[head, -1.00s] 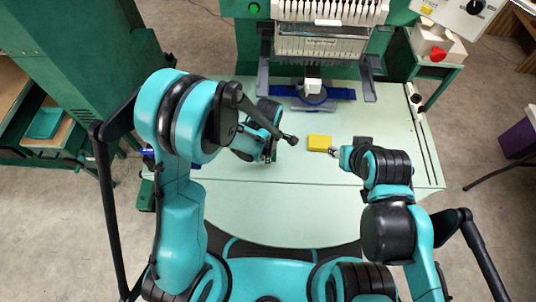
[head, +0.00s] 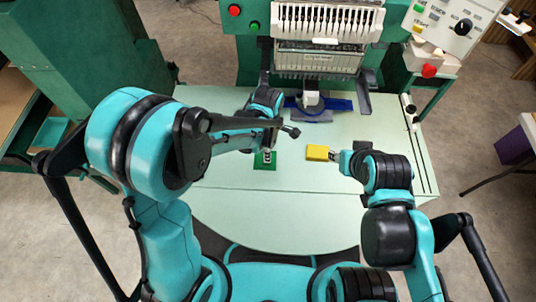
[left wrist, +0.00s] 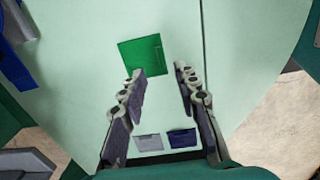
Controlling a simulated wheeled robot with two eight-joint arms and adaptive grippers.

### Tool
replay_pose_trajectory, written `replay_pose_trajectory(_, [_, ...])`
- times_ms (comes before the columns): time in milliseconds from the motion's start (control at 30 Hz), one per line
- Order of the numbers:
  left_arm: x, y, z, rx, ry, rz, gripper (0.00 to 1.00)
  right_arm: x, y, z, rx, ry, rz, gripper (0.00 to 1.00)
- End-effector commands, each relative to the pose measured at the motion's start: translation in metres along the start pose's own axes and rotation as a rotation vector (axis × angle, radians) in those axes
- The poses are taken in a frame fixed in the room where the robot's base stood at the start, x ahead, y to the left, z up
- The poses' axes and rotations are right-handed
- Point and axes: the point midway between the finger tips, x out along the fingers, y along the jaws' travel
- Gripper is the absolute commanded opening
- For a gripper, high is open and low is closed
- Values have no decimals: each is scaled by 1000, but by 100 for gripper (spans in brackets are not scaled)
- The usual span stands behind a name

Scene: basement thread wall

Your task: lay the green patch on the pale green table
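The green patch (head: 264,161) lies flat on the pale green table (head: 285,221), between the machine and the seam line.
An embroidery machine (head: 320,60) with a blue hoop (head: 340,104) stands behind the work area. A grey piece (left wrist: 149,142) and a dark blue piece (left wrist: 181,138) show low in the left wrist view. The table's rounded front is clear.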

Motion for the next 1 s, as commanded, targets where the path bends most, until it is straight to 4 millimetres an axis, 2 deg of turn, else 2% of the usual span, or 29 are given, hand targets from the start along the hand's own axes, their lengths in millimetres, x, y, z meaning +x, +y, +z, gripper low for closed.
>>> replay_pose_trajectory(100, [-14, 0, 0, 0, 0, 0, 31, -4, 0, -3, 0, 0, 0, 40])
replay_pose_trajectory(333, [-21, 0, -1, 9, -1, 4, 31, -5, 0, -3, 0, 0, 0, 40])
replay_pose_trajectory(467, [-39, -2, -14, 106, -12, 43, 31, -5, 0, -3, 0, 0, 0, 40])
replay_pose_trajectory(667, [-95, -19, -59, 488, 3, 202, 31, -5, 0, -3, 0, 0, 0, 40])
replay_pose_trajectory(800, [-127, -39, -92, 798, 80, 325, 31, -5, 0, -3, 0, 0, 0, 40])
replay_pose_trajectory(1000, [-152, -71, -130, 1203, 274, 448, 31, -5, 0, -3, 0, 0, 0, 40])
